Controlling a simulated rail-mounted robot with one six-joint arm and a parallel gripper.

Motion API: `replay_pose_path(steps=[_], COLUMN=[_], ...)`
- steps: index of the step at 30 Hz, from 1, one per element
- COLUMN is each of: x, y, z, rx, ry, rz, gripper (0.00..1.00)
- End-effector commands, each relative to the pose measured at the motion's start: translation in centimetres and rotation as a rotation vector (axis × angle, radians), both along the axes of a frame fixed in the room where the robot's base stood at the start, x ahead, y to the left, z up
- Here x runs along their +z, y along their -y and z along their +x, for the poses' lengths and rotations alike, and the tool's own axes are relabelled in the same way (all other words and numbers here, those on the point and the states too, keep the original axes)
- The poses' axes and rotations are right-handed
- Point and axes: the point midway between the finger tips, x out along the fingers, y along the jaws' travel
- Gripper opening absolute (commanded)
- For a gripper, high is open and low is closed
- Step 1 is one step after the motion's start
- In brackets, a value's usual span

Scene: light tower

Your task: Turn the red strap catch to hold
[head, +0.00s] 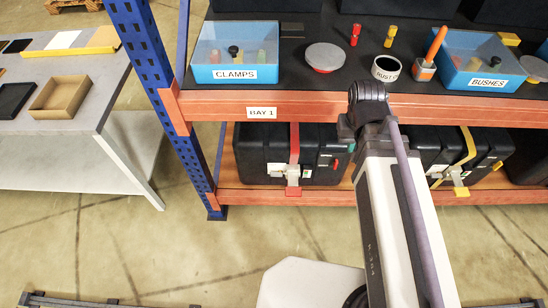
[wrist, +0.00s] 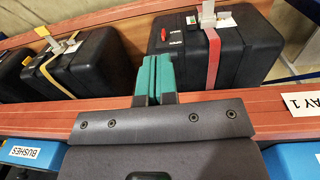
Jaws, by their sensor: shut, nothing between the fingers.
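The red strap (head: 294,143) runs down the front of a black case (head: 262,150) on the lower shelf. A pale grey catch (head: 292,174) sits low on the strap, above a red tab (head: 293,192). In the wrist view, which looks inverted, the red strap (wrist: 213,58) crosses the case (wrist: 245,50), with the catch (wrist: 208,14) near the top edge. My gripper (wrist: 153,60) has teal fingers, shut and empty. In the picture it lies left of the strap, apart from the catch.
A second black case with a yellow strap (head: 467,146) stands to the right, partly behind my arm. The orange upper shelf beam (head: 230,106) runs above the cases. A blue upright (head: 150,65) stands left. Blue bins marked CLAMPS (head: 235,73) and BUSHES (head: 486,83) sit above.

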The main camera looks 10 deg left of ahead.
Motion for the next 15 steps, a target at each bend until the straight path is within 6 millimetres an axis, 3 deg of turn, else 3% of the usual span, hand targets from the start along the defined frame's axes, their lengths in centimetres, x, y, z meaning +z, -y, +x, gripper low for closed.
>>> replay_pose_path(steps=[1,3,11,15], x=[3.2,-2.7,-12.6,-20.2], y=[0.6,-1.1,-6.5,-10.9], z=[-0.2,1.4,4.4,6.4], rx=[-0.024,-0.024,0.022,0.050], ry=[0.005,0.030,0.084,0.127], rz=[0.024,0.055,0.064,0.074], gripper=[0.00,0.00,0.00,0.00])
